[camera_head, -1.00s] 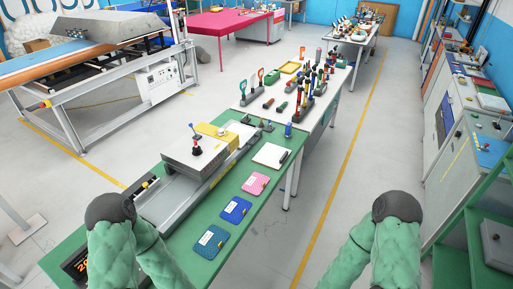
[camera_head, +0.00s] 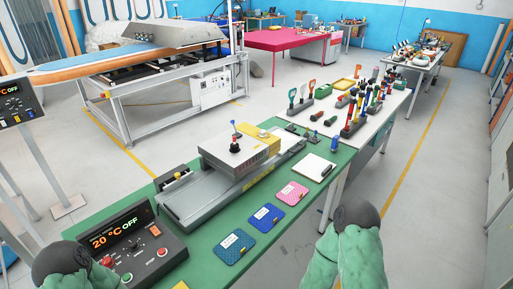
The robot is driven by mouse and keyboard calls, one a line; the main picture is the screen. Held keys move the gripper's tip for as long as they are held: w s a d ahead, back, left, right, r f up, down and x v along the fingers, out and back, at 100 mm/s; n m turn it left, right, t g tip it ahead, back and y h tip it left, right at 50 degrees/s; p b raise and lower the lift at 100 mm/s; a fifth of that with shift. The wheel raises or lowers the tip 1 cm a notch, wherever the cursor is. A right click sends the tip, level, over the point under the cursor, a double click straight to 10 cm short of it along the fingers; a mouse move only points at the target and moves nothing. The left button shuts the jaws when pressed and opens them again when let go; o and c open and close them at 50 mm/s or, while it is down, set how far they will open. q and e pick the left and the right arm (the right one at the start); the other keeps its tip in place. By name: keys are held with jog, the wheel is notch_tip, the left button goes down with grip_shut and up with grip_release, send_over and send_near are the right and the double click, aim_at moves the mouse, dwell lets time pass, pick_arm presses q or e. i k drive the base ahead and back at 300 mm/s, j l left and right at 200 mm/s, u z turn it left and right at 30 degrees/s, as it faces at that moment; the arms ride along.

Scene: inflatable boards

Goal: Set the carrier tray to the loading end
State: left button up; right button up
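On the green table stands a long grey bench machine (camera_head: 215,203) with a low track running from front left to back right. A flat grey piece, which looks like the carrier tray (camera_head: 190,192), lies in the front left part of the track. I cannot tell its exact edges. Neither gripper is in view.
A control box (camera_head: 128,245) reading "20 °C OFF" stands at the table's front left. Teal (camera_head: 233,246), blue (camera_head: 265,217) and pink (camera_head: 292,193) patches and a clipboard (camera_head: 313,167) lie along the right side. A white table (camera_head: 388,112) with several tools stands behind. Floor is clear to the right.

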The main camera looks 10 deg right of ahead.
aim_at(289, 140)
jog(key=l+u, duration=0.35)
jog(key=l, duration=0.25)
jog(key=l+u, duration=0.35)
jog(key=l, duration=0.3)
jog(key=l+u, duration=0.35)
jog(key=l, duration=0.3)
